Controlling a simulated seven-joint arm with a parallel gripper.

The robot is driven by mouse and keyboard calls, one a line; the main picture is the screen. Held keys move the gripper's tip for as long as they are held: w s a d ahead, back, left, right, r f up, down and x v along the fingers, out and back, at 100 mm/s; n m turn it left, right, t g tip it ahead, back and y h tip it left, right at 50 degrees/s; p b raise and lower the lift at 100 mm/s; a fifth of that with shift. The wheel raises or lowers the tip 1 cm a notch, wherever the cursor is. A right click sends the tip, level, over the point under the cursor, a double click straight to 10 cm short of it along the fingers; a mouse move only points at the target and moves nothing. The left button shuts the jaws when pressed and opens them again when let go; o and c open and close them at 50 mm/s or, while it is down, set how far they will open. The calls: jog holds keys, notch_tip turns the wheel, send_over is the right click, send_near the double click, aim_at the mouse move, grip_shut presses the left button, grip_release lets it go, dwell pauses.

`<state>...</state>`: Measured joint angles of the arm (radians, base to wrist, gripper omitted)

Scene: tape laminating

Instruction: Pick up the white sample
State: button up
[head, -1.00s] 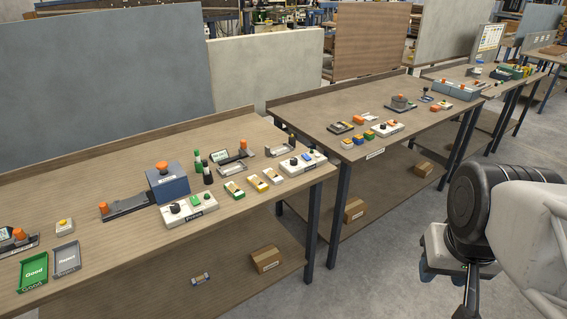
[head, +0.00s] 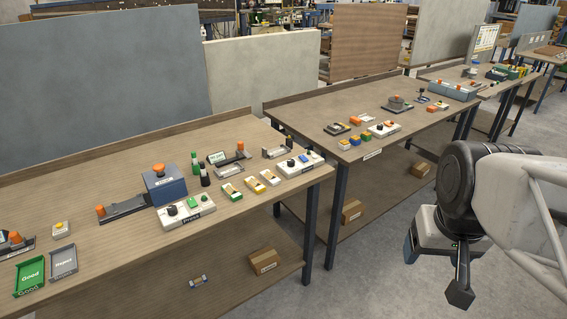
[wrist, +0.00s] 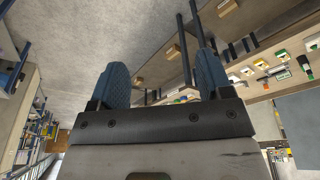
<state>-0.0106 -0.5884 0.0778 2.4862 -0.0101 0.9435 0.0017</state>
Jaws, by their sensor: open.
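In the head view my arm hangs at the right over the floor, well away from these pieces.
A second bench (head: 300,105) stands behind. Floor between is open.

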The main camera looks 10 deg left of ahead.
jog(key=w+a+r+n, duration=0.1)
jog(key=w+a+r, duration=0.15)
jog(key=w, duration=0.55)
jog(key=w+a+r+n, duration=0.1)
jog(key=w+a, duration=0.2)
jog(key=w, duration=0.5)
jog(key=n+g, duration=0.3)
jog(key=n, duration=0.4)
send_over(267, 171)
jog(key=f, duration=2.2)
jog(key=shift+s+d+f, duration=0.15)
jog(key=shift+d+f, duration=0.1)
jog(key=shift+d, duration=0.15)
jog(key=shift+a+f, duration=0.25)
jog(key=shift+a, duration=0.05)
jog(key=shift+f, duration=1.3)
jog(key=shift+f, duration=0.1)
